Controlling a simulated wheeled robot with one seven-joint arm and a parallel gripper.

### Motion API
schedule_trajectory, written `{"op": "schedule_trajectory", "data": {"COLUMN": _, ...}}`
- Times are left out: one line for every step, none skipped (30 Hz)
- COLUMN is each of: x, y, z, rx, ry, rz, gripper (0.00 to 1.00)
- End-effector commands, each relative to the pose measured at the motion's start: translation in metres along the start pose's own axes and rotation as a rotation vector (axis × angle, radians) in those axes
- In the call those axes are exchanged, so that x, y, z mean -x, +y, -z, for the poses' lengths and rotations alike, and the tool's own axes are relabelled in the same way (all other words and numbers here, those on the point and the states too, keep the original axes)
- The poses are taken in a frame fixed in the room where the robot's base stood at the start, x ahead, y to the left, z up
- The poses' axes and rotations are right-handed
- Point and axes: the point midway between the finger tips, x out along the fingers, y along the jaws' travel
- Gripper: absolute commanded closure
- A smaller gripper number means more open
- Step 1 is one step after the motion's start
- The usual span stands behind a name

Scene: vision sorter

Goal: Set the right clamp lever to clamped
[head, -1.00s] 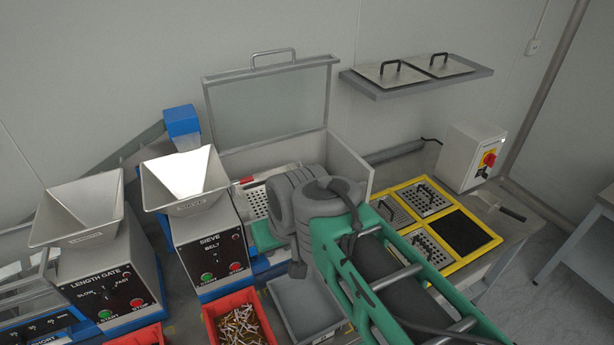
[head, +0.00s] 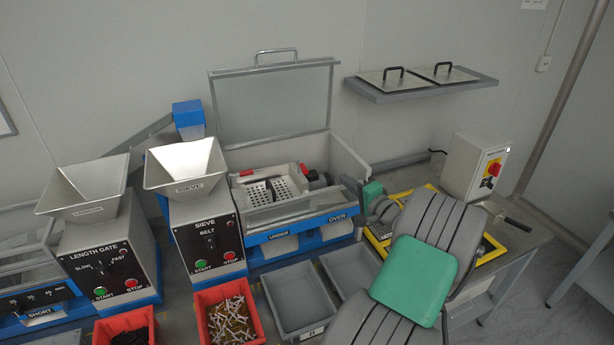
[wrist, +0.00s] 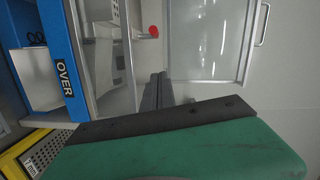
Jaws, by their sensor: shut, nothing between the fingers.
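The sieve box (head: 290,211) stands open in the head view, with a perforated sieve plate (head: 284,186) inside. A red-tipped lever (head: 304,170) is at the plate's right end, partly hidden by dark parts. Its red knob also shows in the wrist view (wrist: 154,31). I cannot tell its exact setting. A second red handle (head: 246,172) is at the left end. My gripper (head: 322,181) is at the right side of the box, near the right lever. In the wrist view its dark fingers (wrist: 160,80) are together and empty, apart from the red knob.
The raised clear lid (head: 272,103) stands behind the box. The sieve hopper (head: 188,170) is to the left. Grey bins (head: 298,300) and a red bin of pieces (head: 230,312) are in front. A yellow-framed rack (head: 512,240) and a switch box (head: 474,165) are at right.

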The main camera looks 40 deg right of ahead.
Motion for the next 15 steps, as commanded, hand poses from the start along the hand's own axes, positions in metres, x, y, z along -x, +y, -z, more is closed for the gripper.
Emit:
{"op": "schedule_trajectory", "data": {"x": 0.002, "y": 0.0, "z": 0.002, "rx": -0.005, "ry": 0.006, "rz": 0.005, "gripper": 1.0}}
{"op": "schedule_trajectory", "data": {"x": 0.002, "y": 0.0, "z": 0.003, "rx": -0.006, "ry": 0.007, "rz": 0.006, "gripper": 1.0}}
{"op": "schedule_trajectory", "data": {"x": 0.002, "y": 0.0, "z": 0.002, "rx": -0.005, "ry": 0.007, "rz": 0.006, "gripper": 1.0}}
{"op": "schedule_trajectory", "data": {"x": 0.002, "y": 0.0, "z": 0.002, "rx": -0.005, "ry": 0.006, "rz": 0.005, "gripper": 1.0}}
{"op": "schedule_trajectory", "data": {"x": 0.002, "y": 0.0, "z": 0.002, "rx": -0.004, "ry": 0.006, "rz": 0.005, "gripper": 1.0}}
{"op": "schedule_trajectory", "data": {"x": 0.001, "y": 0.0, "z": 0.002, "rx": -0.004, "ry": 0.005, "rz": 0.005, "gripper": 1.0}}
{"op": "schedule_trajectory", "data": {"x": 0.001, "y": 0.0, "z": 0.002, "rx": -0.004, "ry": 0.005, "rz": 0.004, "gripper": 1.0}}
{"op": "schedule_trajectory", "data": {"x": 0.001, "y": 0.0, "z": 0.002, "rx": -0.003, "ry": 0.005, "rz": 0.004, "gripper": 1.0}}
{"op": "schedule_trajectory", "data": {"x": 0.001, "y": -0.001, "z": 0.002, "rx": -0.003, "ry": 0.005, "rz": 0.004, "gripper": 1.0}}
{"op": "schedule_trajectory", "data": {"x": 0.0, "y": -0.001, "z": 0.001, "rx": -0.003, "ry": 0.004, "rz": 0.004, "gripper": 1.0}}
{"op": "schedule_trajectory", "data": {"x": -0.002, "y": -0.001, "z": 0.001, "rx": -0.003, "ry": 0.004, "rz": 0.003, "gripper": 1.0}}
{"op": "schedule_trajectory", "data": {"x": -0.005, "y": -0.001, "z": 0.001, "rx": -0.003, "ry": 0.003, "rz": 0.003, "gripper": 1.0}}
{"op": "schedule_trajectory", "data": {"x": -0.008, "y": -0.002, "z": 0.001, "rx": -0.002, "ry": 0.003, "rz": 0.003, "gripper": 1.0}}
{"op": "schedule_trajectory", "data": {"x": -0.012, "y": -0.002, "z": 0.002, "rx": -0.002, "ry": 0.003, "rz": 0.003, "gripper": 1.0}}
{"op": "schedule_trajectory", "data": {"x": -0.018, "y": -0.002, "z": 0.001, "rx": -0.002, "ry": 0.001, "rz": 0.003, "gripper": 1.0}}
